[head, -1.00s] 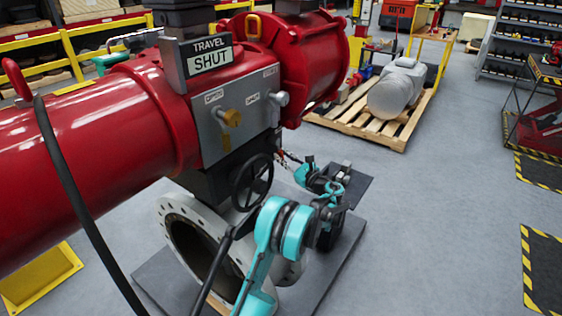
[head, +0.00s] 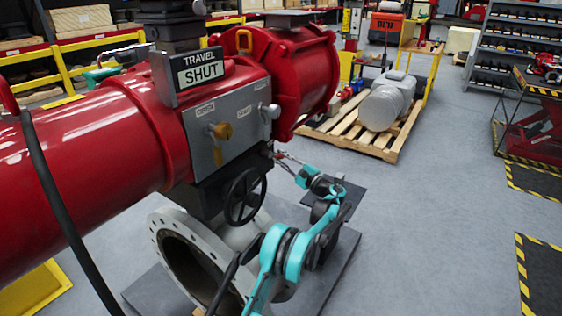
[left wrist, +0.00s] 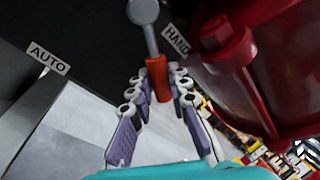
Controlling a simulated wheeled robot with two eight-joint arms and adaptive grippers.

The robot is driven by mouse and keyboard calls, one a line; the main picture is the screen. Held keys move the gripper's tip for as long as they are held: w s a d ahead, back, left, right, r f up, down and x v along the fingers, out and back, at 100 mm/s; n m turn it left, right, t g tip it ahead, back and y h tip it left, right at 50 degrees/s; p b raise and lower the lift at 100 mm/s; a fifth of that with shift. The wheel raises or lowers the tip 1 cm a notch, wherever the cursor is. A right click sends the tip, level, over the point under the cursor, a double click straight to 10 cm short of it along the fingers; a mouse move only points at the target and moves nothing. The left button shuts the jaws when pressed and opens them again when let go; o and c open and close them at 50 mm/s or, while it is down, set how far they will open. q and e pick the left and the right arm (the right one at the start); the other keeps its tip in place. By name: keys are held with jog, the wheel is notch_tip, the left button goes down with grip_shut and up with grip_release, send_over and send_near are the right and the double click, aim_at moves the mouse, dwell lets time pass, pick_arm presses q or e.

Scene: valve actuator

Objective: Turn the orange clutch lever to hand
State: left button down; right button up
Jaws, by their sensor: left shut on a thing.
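The orange clutch lever (left wrist: 157,77) shows in the left wrist view, a grey arm from a round pivot ending in an orange grip. It points down the picture, closer to the HAND label (left wrist: 177,38) than to the AUTO label (left wrist: 48,60). My left gripper (left wrist: 160,90) is shut on the orange grip, one purple-padded finger on each side. In the head view my left gripper (head: 284,158) is small, beside the dark block under the actuator, right of the black handwheel (head: 245,195). The lever cannot be made out there. My right gripper is not in view.
The red actuator (head: 110,140) fills the left, with a TRAVEL SHUT sign (head: 201,68) and a grey panel with a brass knob. The flanged valve (head: 165,235) stands below. A pallet (head: 345,140) with a grey motor is behind.

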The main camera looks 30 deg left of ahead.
pick_arm(q)
jog(key=shift+w, duration=0.1)
dwell(0.4)
jog(key=c, duration=1.4)
grip_release()
jog(key=v, duration=1.2)
jog(key=shift+r, duration=0.1)
